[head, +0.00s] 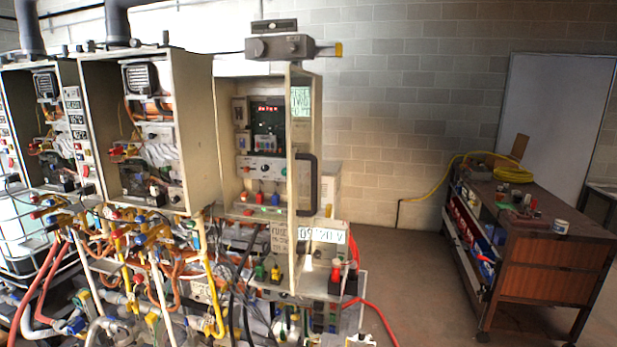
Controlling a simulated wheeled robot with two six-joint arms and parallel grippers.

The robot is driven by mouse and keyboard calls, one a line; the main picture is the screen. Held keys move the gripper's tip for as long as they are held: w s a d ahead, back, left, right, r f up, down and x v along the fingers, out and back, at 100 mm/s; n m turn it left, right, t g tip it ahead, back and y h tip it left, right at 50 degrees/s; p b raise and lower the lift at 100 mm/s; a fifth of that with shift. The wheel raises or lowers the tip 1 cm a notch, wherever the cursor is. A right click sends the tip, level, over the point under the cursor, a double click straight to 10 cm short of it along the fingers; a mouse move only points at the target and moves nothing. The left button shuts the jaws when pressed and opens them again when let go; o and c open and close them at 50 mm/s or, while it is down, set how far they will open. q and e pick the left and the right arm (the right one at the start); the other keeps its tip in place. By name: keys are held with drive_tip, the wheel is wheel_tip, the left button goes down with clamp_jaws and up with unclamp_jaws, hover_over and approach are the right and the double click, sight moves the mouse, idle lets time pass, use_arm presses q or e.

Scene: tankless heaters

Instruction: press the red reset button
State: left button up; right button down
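Several small red parts show on the heater equipment, and I cannot tell which one is the reset button. A red knob-like part (335,273) sits low on the front of the right-hand cabinet (305,235), beside a white label. A small red piece (85,171) shows on the left between two open heater boxes. Neither of my grippers is in view.
Two open heater boxes (195,140) stand at left above dense pipes, valves and hoses. A black handle (306,185) is on the right-hand cabinet's edge. A red hose (378,312) lies on the floor. A wooden cart (550,268) stands at right, with clear floor (400,265) between.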

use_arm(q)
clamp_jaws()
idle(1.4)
